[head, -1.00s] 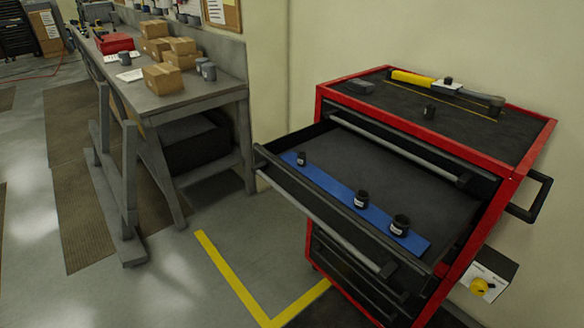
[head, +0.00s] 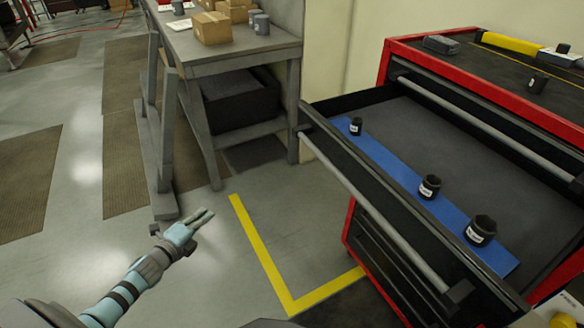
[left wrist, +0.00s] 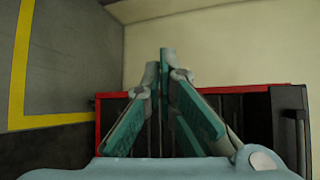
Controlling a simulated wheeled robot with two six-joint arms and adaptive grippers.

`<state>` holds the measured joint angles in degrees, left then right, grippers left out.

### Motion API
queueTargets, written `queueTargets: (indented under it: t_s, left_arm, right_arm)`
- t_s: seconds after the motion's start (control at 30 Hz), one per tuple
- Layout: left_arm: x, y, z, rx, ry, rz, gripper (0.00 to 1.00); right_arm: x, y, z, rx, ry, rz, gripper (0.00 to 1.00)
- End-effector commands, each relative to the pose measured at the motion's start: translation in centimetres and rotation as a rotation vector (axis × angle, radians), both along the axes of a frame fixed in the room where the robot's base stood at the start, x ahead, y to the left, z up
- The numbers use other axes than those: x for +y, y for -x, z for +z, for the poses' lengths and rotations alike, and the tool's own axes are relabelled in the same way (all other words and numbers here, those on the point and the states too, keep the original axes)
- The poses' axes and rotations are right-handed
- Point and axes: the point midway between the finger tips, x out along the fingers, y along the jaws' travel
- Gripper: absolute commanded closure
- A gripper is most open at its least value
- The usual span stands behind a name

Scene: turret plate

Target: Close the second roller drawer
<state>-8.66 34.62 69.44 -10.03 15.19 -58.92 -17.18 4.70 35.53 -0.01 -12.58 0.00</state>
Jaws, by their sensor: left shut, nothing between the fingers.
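The red and black roller cabinet (head: 351,220) stands at the right in the head view. Its second drawer (head: 470,150) is pulled well out, with a grey bar handle (head: 385,222) along its front. My left gripper (head: 204,217) is shut and empty. It is left of the drawer front, apart from the handle, over the floor. In the left wrist view the closed fingers (left wrist: 164,58) point toward the wall, with the cabinet (left wrist: 98,118) partly hidden behind them. My right gripper is not in view.
The open drawer holds a blue strip (head: 395,170) with three black sockets on it. A grey workbench (head: 240,46) with cardboard boxes stands behind at upper left. Yellow tape (head: 262,252) marks the floor before the cabinet. Floor around my left gripper is clear.

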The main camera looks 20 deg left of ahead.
Motion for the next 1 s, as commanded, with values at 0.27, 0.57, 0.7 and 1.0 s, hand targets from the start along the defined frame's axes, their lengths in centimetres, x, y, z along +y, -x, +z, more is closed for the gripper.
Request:
queueTargets:
  t_s: [0.27,0.57,0.7,1.0]
  left_arm:
    - [-11.7,-2.7,19.0,-0.784,-1.13,-0.606,1.0]
    - [-14.8,-5.3,21.5,-0.83,-1.174,-0.615,1.0]
    - [-16.8,-7.8,22.2,-0.827,-1.171,-0.616,1.0]
    - [-20.2,-12.0,23.1,-0.822,-1.17,-0.617,1.0]
  right_arm:
    - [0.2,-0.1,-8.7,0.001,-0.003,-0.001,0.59]
    - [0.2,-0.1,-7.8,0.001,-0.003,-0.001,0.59]
    - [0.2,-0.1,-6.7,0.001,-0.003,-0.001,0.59]
    - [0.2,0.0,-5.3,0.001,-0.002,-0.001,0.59]
